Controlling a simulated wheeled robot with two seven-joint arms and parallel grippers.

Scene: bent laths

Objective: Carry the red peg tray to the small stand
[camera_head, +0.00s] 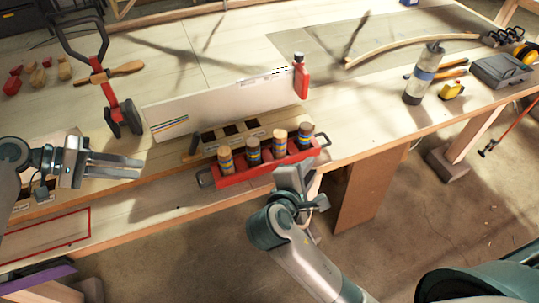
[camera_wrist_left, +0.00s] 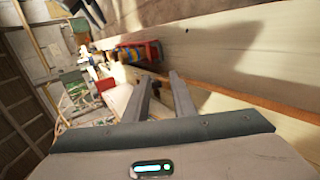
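The red peg tray (camera_head: 240,176) sits near the bench's front edge in the head view, with several striped wooden pegs (camera_head: 253,151) upright in it and a dark handle at each end. It also shows small beyond my fingers in the left wrist view (camera_wrist_left: 138,51). My left gripper (camera_head: 143,167) is open and empty, left of the tray and apart from it; its two fingers show a gap in the left wrist view (camera_wrist_left: 164,82). My right gripper (camera_head: 295,178) is at the tray's front right side; its fingers are largely hidden. I cannot tell which thing is the small stand.
A white panel (camera_head: 220,105) stands behind the tray, with a red bottle (camera_head: 301,80) at its right end. A red-outlined rectangle (camera_head: 48,243) lies lower left. A purple-edged wooden piece (camera_head: 40,281) is at the bottom left. A grey-blue bottle (camera_head: 421,77) stands right.

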